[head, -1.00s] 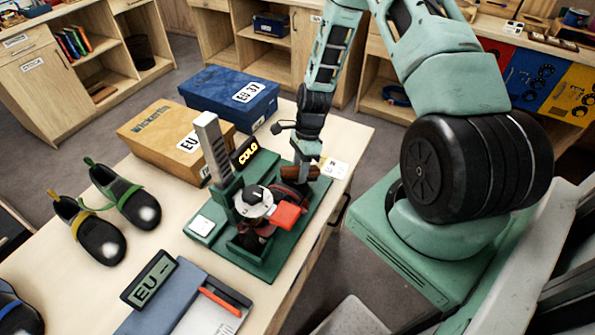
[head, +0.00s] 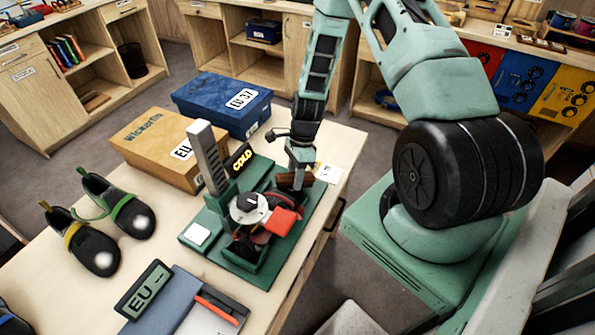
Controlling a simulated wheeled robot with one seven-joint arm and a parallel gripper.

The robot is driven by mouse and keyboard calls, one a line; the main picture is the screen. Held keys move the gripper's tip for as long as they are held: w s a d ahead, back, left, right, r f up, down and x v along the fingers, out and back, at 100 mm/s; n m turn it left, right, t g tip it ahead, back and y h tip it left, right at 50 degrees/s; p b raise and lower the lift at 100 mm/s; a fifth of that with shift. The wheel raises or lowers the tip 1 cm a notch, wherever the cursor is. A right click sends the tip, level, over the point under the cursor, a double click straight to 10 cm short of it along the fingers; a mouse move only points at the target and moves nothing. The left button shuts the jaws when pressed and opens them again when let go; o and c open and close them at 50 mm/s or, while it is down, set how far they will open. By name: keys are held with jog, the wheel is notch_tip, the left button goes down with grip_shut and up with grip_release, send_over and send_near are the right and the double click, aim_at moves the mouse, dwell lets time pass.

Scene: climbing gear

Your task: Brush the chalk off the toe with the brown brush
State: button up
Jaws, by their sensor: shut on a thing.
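My gripper (head: 297,172) is shut on the brown brush (head: 291,182) at the back right of a green stand (head: 221,256). The brush is partly hidden by the fingers, and I cannot tell whether it touches anything. A red and black thing (head: 283,219), perhaps a shoe, sits in the stand under a pale round disc (head: 247,209); its toe is hard to make out. Two dark shoes lie on the table to the left, one with a green strap (head: 133,214) and one with a yellow strap (head: 92,250). Each has a white patch on its toe.
A tan box (head: 160,148) and a blue box (head: 222,105) stand behind the stand. An EU display (head: 146,290) and a clipboard (head: 208,318) lie in front. Bare table (head: 160,250) lies left of the stand.

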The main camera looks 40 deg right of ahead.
jog(key=shift+s+a+r+p, duration=0.2)
jog(key=shift+s+a+r, duration=0.05)
jog(key=shift+a, duration=0.3)
jog(key=shift+s+a+r+p, duration=0.2)
jog(key=shift+a, duration=0.4)
jog(key=shift+s+a+r+p, duration=0.2)
jog(key=shift+s+a+r, duration=0.05)
jog(key=shift+a, duration=0.3)
jog(key=shift+p+v, duration=2.15)
jog(key=shift+v, duration=0.9)
jog(key=shift+w, duration=0.1)
jog(key=shift+p+v, duration=1.1)
jog(key=shift+v, duration=0.45)
jog(key=shift+f, duration=0.25)
jog(key=b, duration=0.5)
send_over(285, 192)
jog(key=d, duration=0.2)
jog(key=shift+w+a+f, duration=0.1)
jog(key=shift+f, duration=1.45)
jog(key=shift+w+a+f, duration=0.1)
jog(key=shift+f, duration=1.45)
jog(key=shift+b+x, duration=0.45)
jog(key=shift+x, duration=0.4)
